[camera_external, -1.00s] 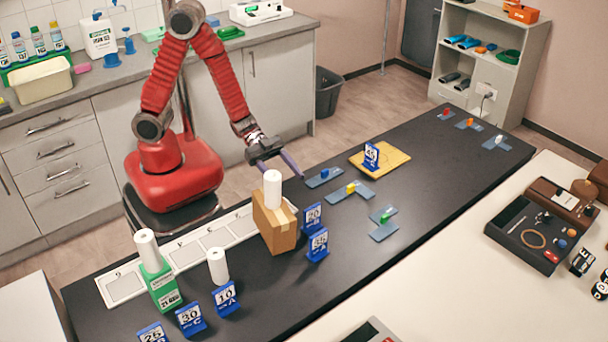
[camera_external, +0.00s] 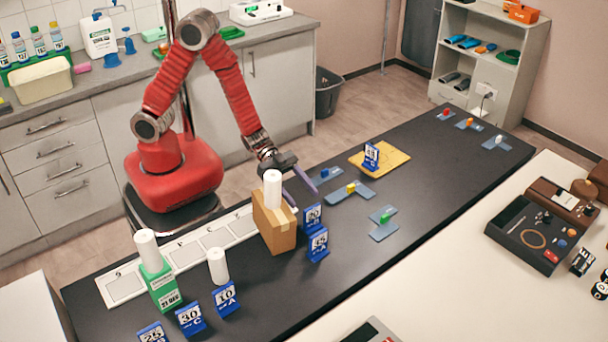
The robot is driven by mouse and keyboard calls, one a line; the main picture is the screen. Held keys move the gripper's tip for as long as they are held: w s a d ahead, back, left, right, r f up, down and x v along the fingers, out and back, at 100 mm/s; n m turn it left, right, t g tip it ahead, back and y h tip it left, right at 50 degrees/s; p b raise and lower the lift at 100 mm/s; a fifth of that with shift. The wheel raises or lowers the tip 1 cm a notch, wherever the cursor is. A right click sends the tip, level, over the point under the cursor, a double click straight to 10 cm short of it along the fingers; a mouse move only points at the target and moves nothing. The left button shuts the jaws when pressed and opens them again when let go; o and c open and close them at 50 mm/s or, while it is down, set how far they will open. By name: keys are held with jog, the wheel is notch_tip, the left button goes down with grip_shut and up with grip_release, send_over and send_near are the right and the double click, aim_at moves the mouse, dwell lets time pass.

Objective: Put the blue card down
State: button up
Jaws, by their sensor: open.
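Several blue number cards stand on the dark bench; I cannot tell which one the task means. One blue card (camera_external: 312,217) stands upright just right of the cardboard box, close below my gripper. A second blue card (camera_external: 318,244) stands in front of it. Another blue card (camera_external: 371,156) stands on the yellow board (camera_external: 394,160) further right. More blue cards stand at the front left, including the card marked 10 (camera_external: 225,299) and the card marked 30 (camera_external: 190,320). My gripper (camera_external: 306,196) is open and empty, its purple fingers pointing down over the card beside the box.
The cardboard box (camera_external: 274,228) with a white cylinder (camera_external: 272,188) on top stands just left of my gripper. A green box (camera_external: 161,285) and another white cylinder (camera_external: 217,266) stand further left. Small grey plates (camera_external: 384,232) with coloured pieces lie right.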

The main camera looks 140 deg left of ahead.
jog(key=shift+x, duration=1.85)
jog(key=shift+c, duration=0.6)
jog(key=c, duration=1.2)
jog(key=shift+r, duration=0.15)
notch_tip(320, 180, up, 10)
